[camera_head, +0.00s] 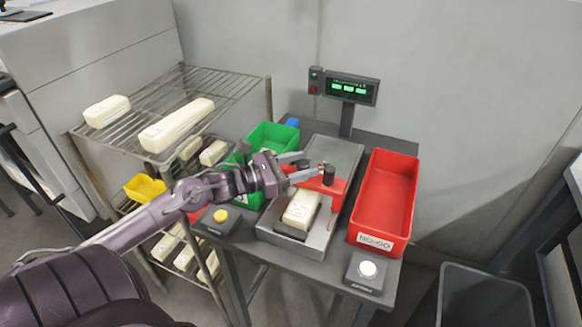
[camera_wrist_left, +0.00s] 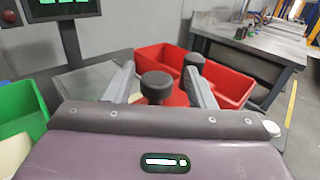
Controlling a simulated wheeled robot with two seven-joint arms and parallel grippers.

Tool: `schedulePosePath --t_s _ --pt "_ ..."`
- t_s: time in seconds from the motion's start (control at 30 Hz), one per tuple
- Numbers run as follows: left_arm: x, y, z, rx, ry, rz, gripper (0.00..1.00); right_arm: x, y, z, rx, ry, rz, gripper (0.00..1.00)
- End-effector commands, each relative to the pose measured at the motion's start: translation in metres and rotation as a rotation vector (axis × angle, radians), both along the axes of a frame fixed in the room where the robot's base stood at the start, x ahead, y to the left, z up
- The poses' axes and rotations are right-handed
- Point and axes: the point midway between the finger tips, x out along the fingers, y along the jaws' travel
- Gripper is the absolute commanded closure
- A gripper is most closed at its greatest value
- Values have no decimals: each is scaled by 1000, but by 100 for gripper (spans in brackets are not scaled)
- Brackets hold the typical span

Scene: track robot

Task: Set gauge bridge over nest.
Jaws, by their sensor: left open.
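The red gauge bridge (camera_head: 335,189) with a black knob (camera_head: 328,174) stands at the nest (camera_head: 292,232) on the metal plate of the bench. It spans the far end of a cream block (camera_head: 301,207) lying in the nest. My left gripper (camera_head: 307,169) is at the bridge, its fingers open and pointing at the knob. Contact cannot be told. My right gripper is out of view.
A red NO-GO bin (camera_head: 386,190) stands right of the plate, a green bin (camera_head: 272,138) behind my left gripper. A yellow button (camera_head: 220,215) and a white button (camera_head: 367,268) sit at the front. A display (camera_head: 350,88) rises behind. A wire rack (camera_head: 165,95) with cream blocks stands left.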

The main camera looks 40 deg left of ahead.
Motion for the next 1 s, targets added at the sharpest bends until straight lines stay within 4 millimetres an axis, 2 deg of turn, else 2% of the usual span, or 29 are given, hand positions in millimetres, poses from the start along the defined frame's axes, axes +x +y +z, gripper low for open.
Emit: schedulePosePath --t_s 0.17,0.5,0.7,1.0 --pt "-17 9 -3 3 4 -2 50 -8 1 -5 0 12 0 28" --pt "-54 31 -2 -1 4 -2 50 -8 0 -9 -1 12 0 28" --pt "-62 36 -1 0 4 -3 50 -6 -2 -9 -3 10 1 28" --pt "-63 37 -1 -1 3 -3 50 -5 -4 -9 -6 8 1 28"
